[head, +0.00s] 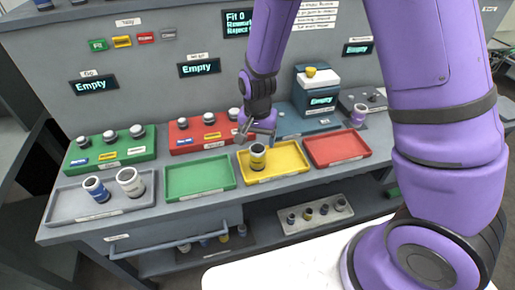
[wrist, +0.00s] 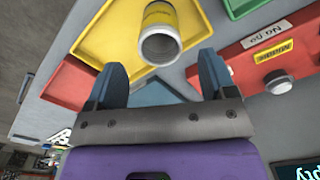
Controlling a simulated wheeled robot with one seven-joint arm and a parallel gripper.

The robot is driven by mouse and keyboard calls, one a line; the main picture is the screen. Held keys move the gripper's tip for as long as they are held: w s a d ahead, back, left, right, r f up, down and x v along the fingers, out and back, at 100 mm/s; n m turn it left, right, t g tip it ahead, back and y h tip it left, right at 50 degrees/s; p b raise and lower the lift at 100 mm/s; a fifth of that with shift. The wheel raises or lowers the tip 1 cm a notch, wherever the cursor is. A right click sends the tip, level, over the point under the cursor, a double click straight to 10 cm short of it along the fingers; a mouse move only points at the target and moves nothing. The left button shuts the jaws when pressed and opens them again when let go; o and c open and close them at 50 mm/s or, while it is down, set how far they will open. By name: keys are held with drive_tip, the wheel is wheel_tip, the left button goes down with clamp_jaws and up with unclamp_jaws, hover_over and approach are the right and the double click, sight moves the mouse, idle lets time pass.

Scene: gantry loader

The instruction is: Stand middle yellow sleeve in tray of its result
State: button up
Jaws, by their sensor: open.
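The sleeve with a yellow label (head: 257,159) stands upright in the yellow tray (head: 292,170). In the wrist view, the sleeve (wrist: 161,36) shows its open top rim and part of its yellow label, with the yellow tray (wrist: 108,38) around it. My gripper (head: 258,130) is open and empty, just above and behind the sleeve in the head view. In the wrist view, the fingers of my gripper (wrist: 161,72) are spread wide, and the sleeve shows beyond the gap between their tips, apart from both.
A grey tray (head: 72,217) holds two sleeves, one blue-labelled. The green tray (head: 200,176) and red tray (head: 337,149) are empty. Green (head: 88,159) and red (head: 183,144) peg blocks stand behind, and a blue machine (head: 318,80) reads Empty. A lower shelf holds small parts.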

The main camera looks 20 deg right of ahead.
drive_tip(key=s+d+r+n+t+y, duration=0.15)
drive_tip(key=s+d+r, duration=0.3)
drive_tip(key=r, duration=0.75)
drive_tip(key=s+d+r+n+t+h, duration=0.1)
drive_tip(key=s+d+r+n, duration=0.3)
drive_tip(key=r, duration=0.8)
drive_tip(key=s+d+r+t, duration=0.1)
drive_tip(key=s+d+r, duration=0.2)
drive_tip(key=s, duration=0.3)
drive_tip(key=s+d+r+t, duration=0.1)
drive_tip(key=s+d+r, duration=0.2)
drive_tip(key=s+r, duration=0.2)
drive_tip(key=shift+s+d+r+t, duration=0.3)
drive_tip(key=shift+s+d+t, duration=0.1)
drive_tip(key=shift+s, duration=0.65)
